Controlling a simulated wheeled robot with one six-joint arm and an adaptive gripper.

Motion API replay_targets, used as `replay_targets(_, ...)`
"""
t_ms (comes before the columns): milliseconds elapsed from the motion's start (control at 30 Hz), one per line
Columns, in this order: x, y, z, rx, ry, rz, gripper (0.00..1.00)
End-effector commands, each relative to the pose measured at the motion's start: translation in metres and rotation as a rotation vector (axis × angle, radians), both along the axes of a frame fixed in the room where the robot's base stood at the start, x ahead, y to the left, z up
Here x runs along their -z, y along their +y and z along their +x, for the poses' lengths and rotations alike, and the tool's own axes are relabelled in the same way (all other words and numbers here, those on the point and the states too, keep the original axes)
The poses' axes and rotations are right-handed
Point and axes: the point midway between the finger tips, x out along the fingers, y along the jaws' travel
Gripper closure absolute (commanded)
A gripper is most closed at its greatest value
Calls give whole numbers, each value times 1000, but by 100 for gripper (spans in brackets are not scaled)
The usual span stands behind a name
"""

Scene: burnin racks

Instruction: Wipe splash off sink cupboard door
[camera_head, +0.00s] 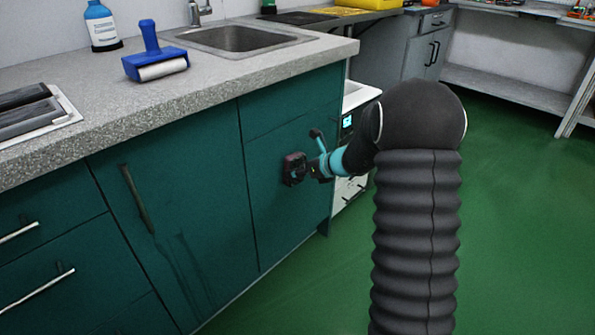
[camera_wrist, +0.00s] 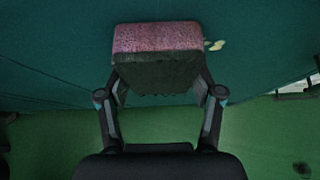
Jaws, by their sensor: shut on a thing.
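A sponge (camera_wrist: 157,42), pink on one layer and dark on the other, is held in my gripper (camera_wrist: 160,88). The fingers grip it from both sides. The sponge is at the teal cupboard door (camera_head: 284,206) under the sink; I cannot tell if it touches. In the head view my gripper (camera_head: 294,168) is in front of the right-hand door, and the splash cannot be made out.
The sink (camera_head: 238,38) is set in the grey worktop (camera_head: 95,95) above. A blue lint roller (camera_head: 155,58) and a blue bottle (camera_head: 101,25) stand on it. Another teal door (camera_head: 175,200) with a bar handle is to the left. Green floor (camera_head: 510,220) is clear at right.

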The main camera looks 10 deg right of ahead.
Motion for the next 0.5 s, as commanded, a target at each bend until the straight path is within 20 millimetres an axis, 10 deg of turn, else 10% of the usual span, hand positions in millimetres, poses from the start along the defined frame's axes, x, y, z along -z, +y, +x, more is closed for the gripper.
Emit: replay_targets(500, -1, -27, 18, 0, 0, 0, 62)
